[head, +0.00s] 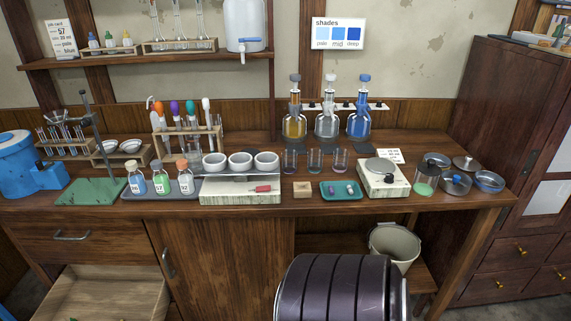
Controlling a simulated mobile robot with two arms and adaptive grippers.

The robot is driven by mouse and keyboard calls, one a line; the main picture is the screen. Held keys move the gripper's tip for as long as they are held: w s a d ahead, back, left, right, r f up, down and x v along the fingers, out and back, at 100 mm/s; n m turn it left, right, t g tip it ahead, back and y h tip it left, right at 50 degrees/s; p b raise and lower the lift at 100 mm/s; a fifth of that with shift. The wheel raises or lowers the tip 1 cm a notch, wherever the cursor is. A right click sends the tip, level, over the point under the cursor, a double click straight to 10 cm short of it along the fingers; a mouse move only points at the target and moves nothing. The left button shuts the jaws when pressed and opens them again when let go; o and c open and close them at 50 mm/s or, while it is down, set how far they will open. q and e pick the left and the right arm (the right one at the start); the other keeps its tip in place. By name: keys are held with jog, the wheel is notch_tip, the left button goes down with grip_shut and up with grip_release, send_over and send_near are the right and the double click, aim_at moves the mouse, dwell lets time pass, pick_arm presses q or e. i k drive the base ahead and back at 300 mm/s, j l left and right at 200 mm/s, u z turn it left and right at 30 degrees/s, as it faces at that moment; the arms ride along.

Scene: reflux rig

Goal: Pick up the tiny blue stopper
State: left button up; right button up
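A small teal tray (326,197) lies near the front edge of the bench and holds a few tiny pieces. One piece (349,188) looks bluish-grey, but it is too small for me to tell whether it is the tiny blue stopper. Neither my left nor my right gripper is in view.
Left of the tray are a small wooden block (303,189) and a pale slab (240,194) with a red-handled tool. Right of it are a hotplate (384,182) and several round metal dishes (456,182). Three small glasses (315,160) stand behind. A bucket (396,244) stands below the bench.

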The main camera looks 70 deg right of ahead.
aim_at(456, 180)
jog(key=z, duration=3.45)
jog(key=i+l, duration=0.05)
